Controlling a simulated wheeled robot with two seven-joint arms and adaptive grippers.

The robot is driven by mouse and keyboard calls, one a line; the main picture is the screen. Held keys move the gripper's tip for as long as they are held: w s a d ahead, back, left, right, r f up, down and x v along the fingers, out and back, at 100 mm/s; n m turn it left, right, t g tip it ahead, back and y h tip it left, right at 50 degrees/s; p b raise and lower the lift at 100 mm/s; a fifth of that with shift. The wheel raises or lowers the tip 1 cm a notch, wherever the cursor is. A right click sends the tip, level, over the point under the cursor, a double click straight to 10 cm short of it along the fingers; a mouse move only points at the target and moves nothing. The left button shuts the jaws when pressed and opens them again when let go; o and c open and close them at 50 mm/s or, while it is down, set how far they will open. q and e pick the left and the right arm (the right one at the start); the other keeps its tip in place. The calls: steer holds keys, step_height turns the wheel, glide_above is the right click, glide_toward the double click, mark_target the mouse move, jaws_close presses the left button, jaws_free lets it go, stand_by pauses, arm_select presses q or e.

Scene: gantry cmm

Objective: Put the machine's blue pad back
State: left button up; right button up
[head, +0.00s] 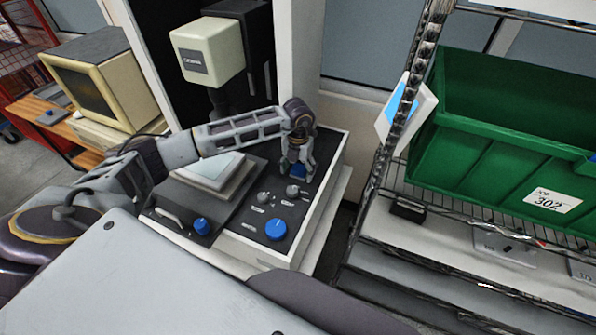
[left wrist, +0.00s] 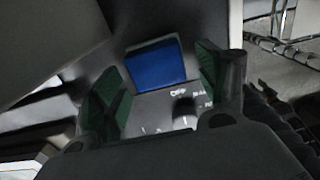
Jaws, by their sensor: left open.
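The blue pad (head: 298,170) shows in the head view at the far part of the machine's dark control panel (head: 258,212), mostly hidden by my left gripper (head: 298,160). In the left wrist view the pad (left wrist: 156,65) is a flat blue square at the panel's far part. My left gripper (left wrist: 160,85) is open, its green-lined fingers on either side of the view, with the pad beyond and between them. I cannot tell whether the fingers touch it. My right gripper is not in view.
A wire rack with a green bin (head: 490,165) stands close on the right. An old monitor (head: 98,85) stands at left.

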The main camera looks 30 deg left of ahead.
mark_target(298, 170)
arm_select(q)
step_height(298, 170, up, 11)
steer(key=b, duration=0.1)
steer(key=shift+b, duration=0.35)
steer(key=shift+r, duration=0.1)
stand_by(0.5)
